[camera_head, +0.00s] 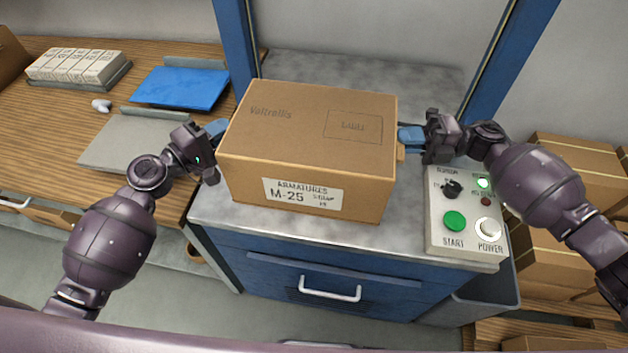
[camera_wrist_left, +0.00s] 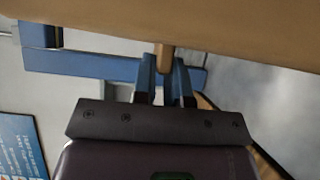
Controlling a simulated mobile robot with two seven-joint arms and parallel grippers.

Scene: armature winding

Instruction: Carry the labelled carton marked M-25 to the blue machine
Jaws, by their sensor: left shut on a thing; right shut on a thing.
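The brown carton (camera_head: 290,187), labelled "ARMATURES M-25" on its front, is over the grey metal top of the blue machine (camera_head: 270,268). I cannot tell whether it touches the top. My left gripper (camera_head: 217,128) is at the carton's left side. In the left wrist view its blue fingers (camera_wrist_left: 165,85) are shut on a small brown tab (camera_wrist_left: 164,58) of the carton (camera_wrist_left: 230,22). My right gripper (camera_head: 410,139) is shut at the carton's right side, on a part mostly hidden by its fingers.
A control panel (camera_head: 437,228) with a green START button and white POWER button lies right of the carton. Blue uprights (camera_head: 234,50) flank the machine top. A wooden table (camera_head: 40,130) with a blue folder (camera_head: 180,88) is at left; cartons (camera_head: 575,165) are stacked at right.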

